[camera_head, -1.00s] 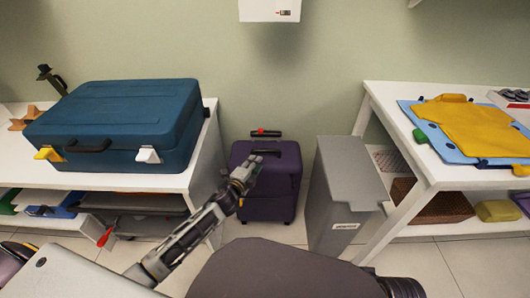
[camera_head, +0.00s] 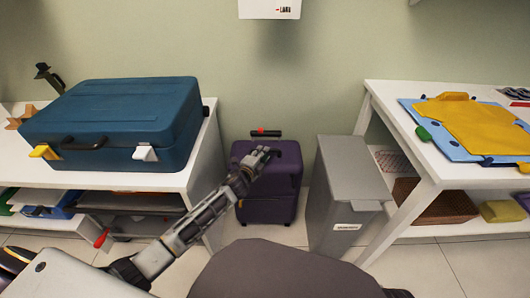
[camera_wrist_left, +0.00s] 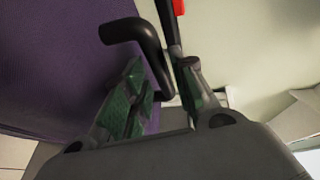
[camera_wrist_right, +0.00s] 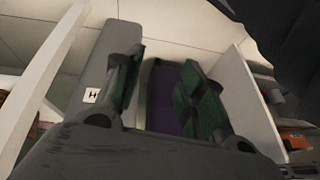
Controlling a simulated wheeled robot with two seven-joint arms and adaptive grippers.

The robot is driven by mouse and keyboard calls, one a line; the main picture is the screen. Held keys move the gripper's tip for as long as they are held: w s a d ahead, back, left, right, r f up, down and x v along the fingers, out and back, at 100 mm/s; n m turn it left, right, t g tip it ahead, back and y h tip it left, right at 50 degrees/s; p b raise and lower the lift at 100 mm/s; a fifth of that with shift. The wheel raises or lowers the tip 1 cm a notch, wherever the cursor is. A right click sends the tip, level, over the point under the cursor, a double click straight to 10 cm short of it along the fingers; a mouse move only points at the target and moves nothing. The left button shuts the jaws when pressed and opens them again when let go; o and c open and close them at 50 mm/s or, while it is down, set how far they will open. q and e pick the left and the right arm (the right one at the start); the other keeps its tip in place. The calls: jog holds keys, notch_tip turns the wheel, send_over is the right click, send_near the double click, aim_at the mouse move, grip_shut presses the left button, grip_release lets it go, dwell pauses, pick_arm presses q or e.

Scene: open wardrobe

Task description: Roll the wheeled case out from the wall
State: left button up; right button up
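The purple wheeled case (camera_head: 268,208) stands upright on the floor against the wall, between the two white tables. Its extended black handle with a red mark (camera_head: 265,133) shows above it. My left gripper (camera_head: 264,153) is over the case's top. In the left wrist view its fingers (camera_wrist_left: 162,80) are apart, with a bent black handle (camera_wrist_left: 150,42) of the case reaching between them; contact is not clear. The case's purple side (camera_wrist_left: 50,60) fills the left there. My right gripper (camera_wrist_right: 160,80) is open and empty, with the case (camera_wrist_right: 163,105) visible beyond its fingers.
A grey bin (camera_head: 345,190) stands close to the case's right. The left table (camera_head: 205,165) bears a blue suitcase (camera_head: 115,125); a red-tipped lever (camera_head: 101,238) juts below. The right table (camera_head: 385,110) bears yellow and blue folders. Tiled floor lies in front of the case.

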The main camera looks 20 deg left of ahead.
pick_arm(q)
jog(key=shift+b+x, duration=0.35)
jog(key=shift+x, duration=0.9)
jog(key=shift+w, duration=0.45)
pick_arm(e)
jog(key=shift+a+f+y, duration=0.15)
jog(key=shift+a+f, duration=0.1)
jog(key=shift+f, duration=0.35)
jog(key=shift+a+f+y, duration=0.15)
jog(key=shift+a+f, duration=0.1)
jog(key=shift+f, duration=0.3)
pick_arm(q)
jog(key=shift+c, duration=0.3)
pick_arm(e)
jog(key=shift+d, duration=0.1)
pick_arm(q)
jog(key=shift+f, duration=0.1)
grip_shut()
pick_arm(e)
jog(key=shift+d, duration=0.1)
